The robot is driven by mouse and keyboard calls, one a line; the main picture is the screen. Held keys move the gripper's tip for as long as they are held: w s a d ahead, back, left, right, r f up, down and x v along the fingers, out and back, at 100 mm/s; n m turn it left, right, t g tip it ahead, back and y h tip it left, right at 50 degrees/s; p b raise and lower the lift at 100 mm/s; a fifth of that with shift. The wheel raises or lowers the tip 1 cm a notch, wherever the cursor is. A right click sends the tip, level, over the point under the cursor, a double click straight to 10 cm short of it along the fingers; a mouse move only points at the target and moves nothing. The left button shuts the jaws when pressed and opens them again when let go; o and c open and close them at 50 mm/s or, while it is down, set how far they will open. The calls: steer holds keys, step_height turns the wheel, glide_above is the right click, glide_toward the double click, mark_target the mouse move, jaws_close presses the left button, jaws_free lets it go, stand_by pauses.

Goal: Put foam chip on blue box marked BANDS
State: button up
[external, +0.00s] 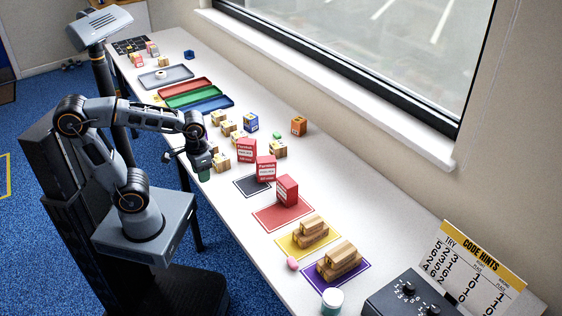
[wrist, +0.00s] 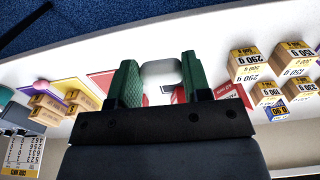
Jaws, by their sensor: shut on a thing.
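My gripper (external: 203,168) hangs just over the table's near edge, left of the small cartons. In the wrist view its green fingers (wrist: 157,85) are closed about a pale, rounded block, which looks like the foam chip (wrist: 160,71). The chip cannot be made out in the external view. A small blue box with a white label (external: 251,122) stands on the table behind the tan cartons, to the right of my gripper. A blue box also shows in the wrist view (wrist: 276,113), among tan cartons. The marking BANDS is too small to read.
Tan cartons (external: 221,163) crowd around the blue box, with a green piece (external: 277,136) and an orange box (external: 299,125) nearby. Trays (external: 197,97) lie farther back. Another small blue item (external: 189,54) is at the far end.

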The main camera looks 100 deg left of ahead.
steer(key=s+a+r+n+t+p, duration=0.1)
steer(key=s+a+r+n+p, duration=0.2)
steer(key=a+n, duration=1.4)
steer(key=a+r+n+p, duration=0.3)
steer(key=a+r+n, duration=0.2)
steer(key=a+n, duration=1.2)
steer(key=m+p, duration=0.2)
steer(key=p, duration=0.3)
glide_above(253, 116)
steer(key=f, duration=0.6)
steer(key=s+f, duration=0.1)
steer(key=f, duration=0.2)
steer(key=shift+d, duration=0.4)
steer(key=shift+w+a+f+p, duration=0.25)
steer(key=shift+a+f+p, duration=0.25)
steer(key=shift+f, duration=0.25)
steer(key=shift+d+f+p, duration=0.1)
steer(key=shift+f+p, duration=0.3)
steer(key=shift+f, duration=1)
